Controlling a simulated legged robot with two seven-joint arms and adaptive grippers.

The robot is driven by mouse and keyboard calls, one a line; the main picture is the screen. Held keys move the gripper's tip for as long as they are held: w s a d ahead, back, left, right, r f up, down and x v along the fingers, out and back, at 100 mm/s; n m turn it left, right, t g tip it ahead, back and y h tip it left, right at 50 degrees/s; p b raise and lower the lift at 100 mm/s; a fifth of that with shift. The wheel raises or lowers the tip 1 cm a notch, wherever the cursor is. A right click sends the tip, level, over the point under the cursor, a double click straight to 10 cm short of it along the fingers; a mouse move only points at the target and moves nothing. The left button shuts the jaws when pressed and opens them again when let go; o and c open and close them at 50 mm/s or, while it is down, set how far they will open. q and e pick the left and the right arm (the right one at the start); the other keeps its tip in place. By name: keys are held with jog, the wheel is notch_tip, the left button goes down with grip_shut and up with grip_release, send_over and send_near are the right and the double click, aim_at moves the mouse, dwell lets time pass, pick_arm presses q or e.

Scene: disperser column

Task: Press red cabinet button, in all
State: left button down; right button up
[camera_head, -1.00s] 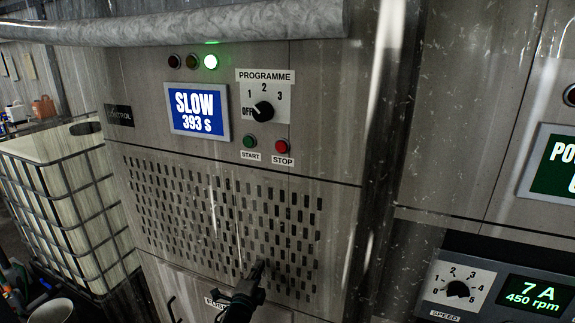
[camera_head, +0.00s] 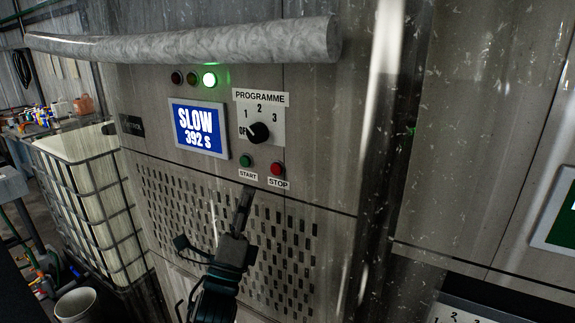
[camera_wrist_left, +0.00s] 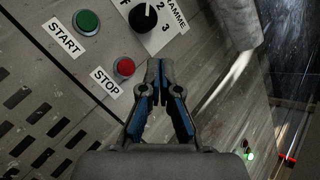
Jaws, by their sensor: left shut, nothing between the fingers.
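The red button (camera_head: 277,169) sits above the STOP label on the steel control cabinet (camera_head: 330,190). It also shows in the left wrist view (camera_wrist_left: 124,67), left of the fingertips. The green START button (camera_head: 246,160) is to its left. My left gripper (camera_head: 246,192) is shut and empty, its tips just below the START label in the head view and apart from the red button. In the left wrist view the fingertips (camera_wrist_left: 160,64) meet to the right of the red button. My right gripper is not in view.
A programme knob (camera_head: 258,132) and a blue screen (camera_head: 200,128) reading SLOW 392 S are above the buttons. A thick pipe (camera_head: 190,42) crosses in front at the top. A caged white tank (camera_head: 90,190) stands at left.

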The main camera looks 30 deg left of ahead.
aim_at(277, 169)
pick_arm(q)
jog(key=w, duration=0.5)
jog(key=w+r, duration=0.1)
jog(key=w, duration=0.2)
jog(key=shift+w+d, duration=0.25)
jog(key=shift+w, duration=0.1)
jog(key=shift+f, duration=0.1)
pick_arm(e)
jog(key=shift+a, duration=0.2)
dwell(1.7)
